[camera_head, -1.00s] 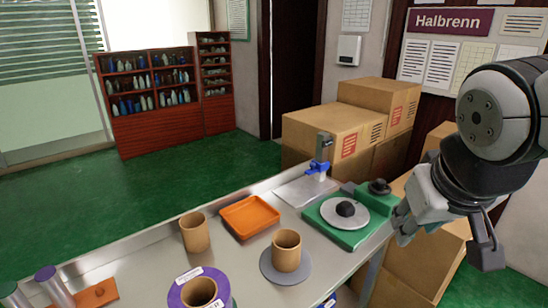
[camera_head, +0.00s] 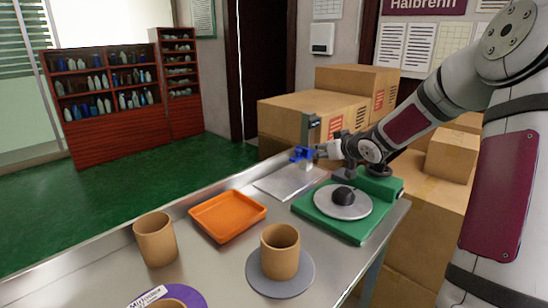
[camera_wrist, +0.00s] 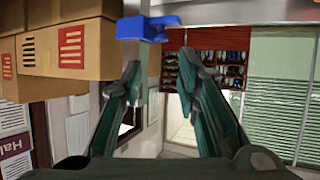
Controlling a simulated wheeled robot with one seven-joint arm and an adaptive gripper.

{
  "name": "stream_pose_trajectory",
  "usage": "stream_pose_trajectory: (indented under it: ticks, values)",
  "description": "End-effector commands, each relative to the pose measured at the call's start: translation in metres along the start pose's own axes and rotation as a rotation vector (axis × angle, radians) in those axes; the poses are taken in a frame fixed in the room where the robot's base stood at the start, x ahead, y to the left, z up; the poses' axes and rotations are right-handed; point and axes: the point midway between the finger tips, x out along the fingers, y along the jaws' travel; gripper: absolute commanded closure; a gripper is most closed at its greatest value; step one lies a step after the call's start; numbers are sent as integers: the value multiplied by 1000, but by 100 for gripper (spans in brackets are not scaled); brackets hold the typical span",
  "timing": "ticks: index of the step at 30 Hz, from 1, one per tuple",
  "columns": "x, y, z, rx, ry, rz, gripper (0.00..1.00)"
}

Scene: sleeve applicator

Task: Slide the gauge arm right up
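The gauge is an upright grey post (camera_head: 310,128) on a flat metal plate (camera_head: 290,180) at the far end of the bench. Its blue gauge arm (camera_head: 300,154) sits low on the post, above the plate. My gripper (camera_head: 322,151) is close beside the blue piece, on its right in the head view. In the wrist view the blue piece (camera_wrist: 140,28) shows just beyond the fingertips. My gripper's fingers (camera_wrist: 157,66) are spread apart there, with nothing held between them. Whether a fingertip touches the blue piece, I cannot tell.
A green turntable fixture (camera_head: 372,215) with a grey disc stands right of the gauge, below my arm. An orange tray (camera_head: 228,215) and cardboard tubes (camera_head: 280,250) (camera_head: 156,240) stand nearer. Cardboard boxes (camera_head: 300,110) are stacked behind.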

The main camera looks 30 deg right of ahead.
Motion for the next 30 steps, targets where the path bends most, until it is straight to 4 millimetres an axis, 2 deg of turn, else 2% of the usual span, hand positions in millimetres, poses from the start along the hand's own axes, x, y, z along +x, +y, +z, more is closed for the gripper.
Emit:
stream_pose_trajectory:
  ticks: [3,10,24,30]
  values:
    - [8,12,5,26,44,-17,70]
    - [25,13,4,30,59,-26,70]
    - [113,10,0,31,56,-25,70]
    - [137,10,-3,31,57,-24,70]
